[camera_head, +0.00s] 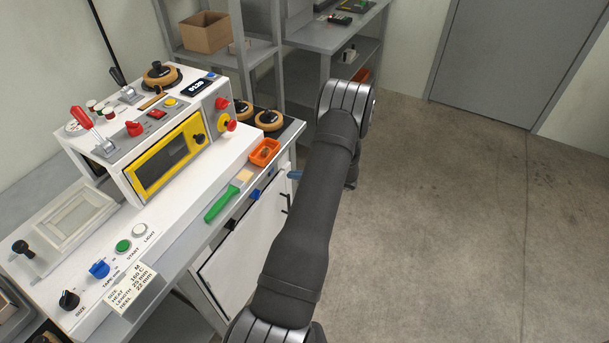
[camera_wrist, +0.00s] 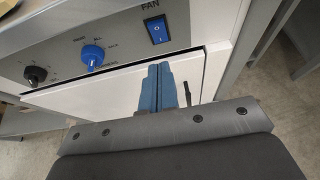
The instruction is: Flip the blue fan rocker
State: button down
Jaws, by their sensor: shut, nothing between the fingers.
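The blue fan rocker (camera_wrist: 157,30) sits in a dark frame under the label FAN on the grey front panel, at the top of the wrist view. Which way it is tipped is hard to tell. My gripper (camera_wrist: 159,66) has its blue fingers together with nothing between them. Their tips show just below the rocker in the picture, with a visible gap. In the head view only a bit of the blue fingers (camera_head: 295,175) shows beside my arm, near the machine's front. I cannot make out the rocker clearly there.
A blue knob (camera_wrist: 92,55) and a black knob (camera_wrist: 36,74) are left of the rocker. Below the panel is a white door (camera_wrist: 120,92) with a dark handle (camera_wrist: 187,93). An orange tray (camera_head: 264,152) and green-handled brush (camera_head: 221,204) lie on the machine's top edge.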

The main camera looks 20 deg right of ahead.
aim_at(272, 170)
jog(key=w+a, duration=0.3)
jog(key=shift+w+a+f, duration=0.15)
jog(key=shift+a+f, duration=0.05)
jog(key=shift+f, duration=0.2)
jog(key=shift+w+a+r, duration=0.1)
jog(key=shift+w+a, duration=0.4)
jog(key=shift+w, duration=0.05)
jog(key=shift+w+a+r, duration=0.15)
jog(key=shift+w+a, duration=0.05)
jog(key=shift+w, duration=0.05)
jog(key=shift+r, duration=0.1)
jog(key=shift+r, duration=0.7)
